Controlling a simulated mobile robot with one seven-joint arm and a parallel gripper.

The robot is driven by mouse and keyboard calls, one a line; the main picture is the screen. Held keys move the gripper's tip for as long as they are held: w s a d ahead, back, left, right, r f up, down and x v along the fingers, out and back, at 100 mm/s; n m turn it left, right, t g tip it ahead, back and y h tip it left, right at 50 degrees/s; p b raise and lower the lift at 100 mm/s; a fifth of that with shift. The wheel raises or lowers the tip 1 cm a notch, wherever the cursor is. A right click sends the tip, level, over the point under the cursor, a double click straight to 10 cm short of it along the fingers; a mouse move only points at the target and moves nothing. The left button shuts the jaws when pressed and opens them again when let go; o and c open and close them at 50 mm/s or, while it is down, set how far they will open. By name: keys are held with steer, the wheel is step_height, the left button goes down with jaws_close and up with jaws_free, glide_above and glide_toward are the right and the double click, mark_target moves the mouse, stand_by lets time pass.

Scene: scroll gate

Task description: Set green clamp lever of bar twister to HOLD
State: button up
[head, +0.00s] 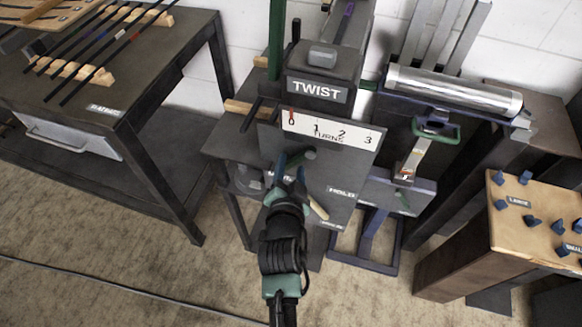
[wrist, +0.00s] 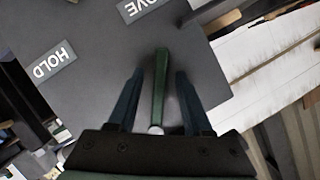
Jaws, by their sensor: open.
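The green clamp lever (wrist: 161,85) stands between the two fingers of my gripper (wrist: 160,74) in the wrist view. The fingers are open, with a visible gap on each side of it. A pale round end shows at the lever's lower end, near the palm. The HOLD label (wrist: 53,62) is to the left and a partly cut-off MOVE label (wrist: 140,7) is above, both upside down. In the head view, my gripper (head: 290,164) is at the front panel of the bar twister (head: 318,93), covering most of the MOVE label. HOLD (head: 341,192) is to its right.
A turns scale (head: 330,130) numbered 0 to 3 is above my gripper. A wooden-coloured handle (head: 319,208) sticks out just right of my wrist. A rod table (head: 150,70) is at left, a peg-topped bench (head: 520,210) at right. Carpet floor is open at lower left.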

jaws_close()
stand_by(1.3)
